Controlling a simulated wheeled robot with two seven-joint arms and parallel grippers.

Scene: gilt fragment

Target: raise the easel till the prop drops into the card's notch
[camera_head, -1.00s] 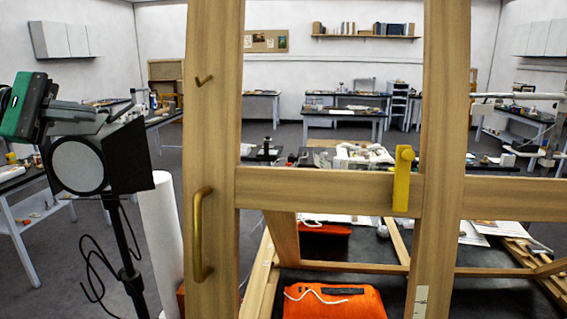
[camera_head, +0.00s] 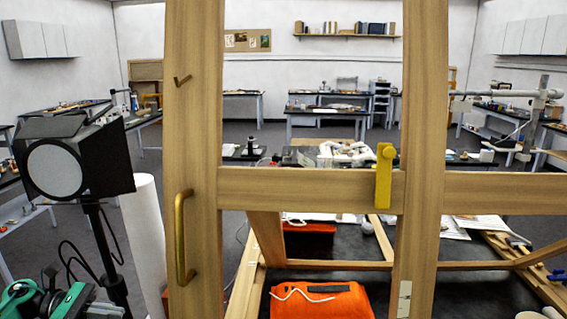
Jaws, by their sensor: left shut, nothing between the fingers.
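The wooden easel frame (camera_head: 193,120) stands upright close in front of me. It has two tall posts and a crossbar (camera_head: 290,188). A yellow latch-like piece (camera_head: 383,176) hangs on the crossbar near the right post. Wooden bars (camera_head: 266,238) slope behind the frame; I cannot tell which is the prop. No notched card is clearly visible. My left gripper (camera_head: 48,297), green and black, is shut and empty at the lower left, apart from the handle. My right gripper is not in view.
A black studio lamp (camera_head: 75,165) on a stand and a white roll (camera_head: 145,235) stand left of the easel. An orange bag (camera_head: 320,303) lies on the dark table (camera_head: 350,258) behind the crossbar. Papers (camera_head: 485,226) lie at right. Benches stand farther back.

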